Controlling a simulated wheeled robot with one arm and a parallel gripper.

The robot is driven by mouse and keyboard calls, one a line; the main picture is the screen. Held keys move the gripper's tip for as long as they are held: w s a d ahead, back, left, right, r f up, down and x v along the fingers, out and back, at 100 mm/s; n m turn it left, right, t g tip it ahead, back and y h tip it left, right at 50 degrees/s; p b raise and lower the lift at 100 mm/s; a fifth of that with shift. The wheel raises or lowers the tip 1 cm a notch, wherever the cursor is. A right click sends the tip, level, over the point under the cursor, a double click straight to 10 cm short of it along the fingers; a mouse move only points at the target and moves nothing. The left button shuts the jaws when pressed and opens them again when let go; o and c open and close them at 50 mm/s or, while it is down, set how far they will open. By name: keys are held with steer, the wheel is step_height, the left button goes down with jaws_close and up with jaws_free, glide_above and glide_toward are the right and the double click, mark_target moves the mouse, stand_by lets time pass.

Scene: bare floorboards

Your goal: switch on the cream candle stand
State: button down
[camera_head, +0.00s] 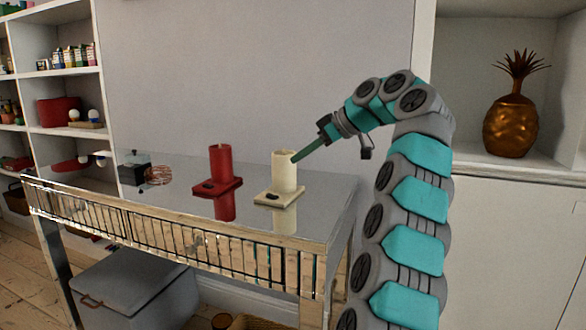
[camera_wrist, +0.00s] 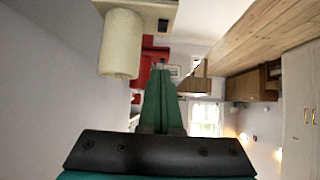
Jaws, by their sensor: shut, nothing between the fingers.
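The cream candle stand (camera_head: 279,200) is on the glossy table, with an upright cream candle (camera_head: 284,175) on its square base and a small dark switch on the base's front. In the wrist view the cream candle (camera_wrist: 121,45) hangs from the top left, with the stand's base (camera_wrist: 145,8) above it and the dark switch on the base's right part. My gripper (camera_head: 294,160) comes in from the right, its fingertips beside the candle's upper right side, above the base. The fingers (camera_wrist: 161,70) are together and empty; whether they touch the candle I cannot tell.
A red candle stand (camera_head: 217,188) with a red candle (camera_head: 221,162) is just left of the cream one. A wire coil (camera_head: 158,174) and a dark box (camera_head: 133,169) are farther left on the table (camera_head: 300,232). A bronze pineapple (camera_head: 511,125) stands on the right shelf.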

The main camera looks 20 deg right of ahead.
steer(key=b, duration=0.2)
glide_above(277, 196)
steer(key=f, duration=0.5)
steer(key=shift+s+f, duration=0.2)
steer(key=shift+s, duration=0.1)
steer(key=shift+w+f, duration=0.15)
steer(key=shift+f, duration=0.2)
steer(key=shift+w+a+f, duration=0.1)
steer(key=shift+a+f, duration=0.05)
steer(key=shift+f, duration=1.45)
